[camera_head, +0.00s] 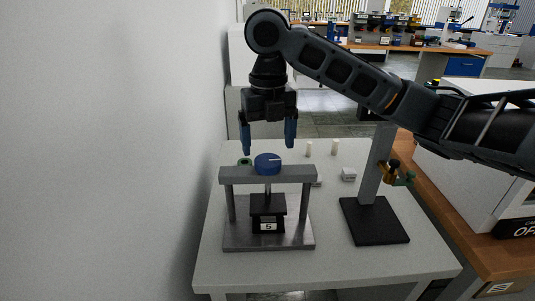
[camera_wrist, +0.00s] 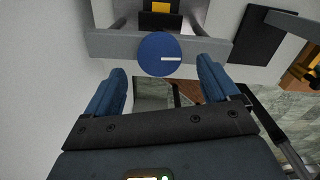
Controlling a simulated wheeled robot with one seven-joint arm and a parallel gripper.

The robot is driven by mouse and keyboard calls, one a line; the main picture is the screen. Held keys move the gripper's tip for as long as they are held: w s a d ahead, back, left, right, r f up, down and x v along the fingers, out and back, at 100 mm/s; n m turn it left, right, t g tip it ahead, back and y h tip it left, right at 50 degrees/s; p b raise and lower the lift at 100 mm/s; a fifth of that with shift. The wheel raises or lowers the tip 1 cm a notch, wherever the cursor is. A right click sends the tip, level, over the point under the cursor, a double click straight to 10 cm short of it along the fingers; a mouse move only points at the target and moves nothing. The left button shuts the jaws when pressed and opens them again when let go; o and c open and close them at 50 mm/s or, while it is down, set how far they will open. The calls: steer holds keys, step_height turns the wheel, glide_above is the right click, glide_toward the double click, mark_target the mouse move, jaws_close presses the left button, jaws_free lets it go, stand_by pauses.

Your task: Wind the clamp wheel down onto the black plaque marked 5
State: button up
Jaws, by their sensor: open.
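The clamp wheel (camera_head: 268,163) is a blue disc with a white mark, on top of a grey crossbar (camera_head: 240,176) of a small press. In the wrist view the wheel (camera_wrist: 159,54) shows ahead of and between my fingers. A black plaque (camera_head: 268,226) marked 5 sits on a black block under the press screw. A gap between the screw and the block cannot be judged. My gripper (camera_head: 269,146) is open and empty, fingers pointing down, above and apparently slightly behind the wheel. In the wrist view my blue fingers (camera_wrist: 162,80) stand wide apart, not touching the wheel.
The press's metal base (camera_head: 240,241) rests on a pale table (camera_head: 330,277). A stand with a black base (camera_head: 373,222) and grey post is at the right. A white wall is close at the left.

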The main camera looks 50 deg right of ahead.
mark_target(268, 160)
steer(key=shift+f, duration=2.1)
steer(key=c, duration=1.1)
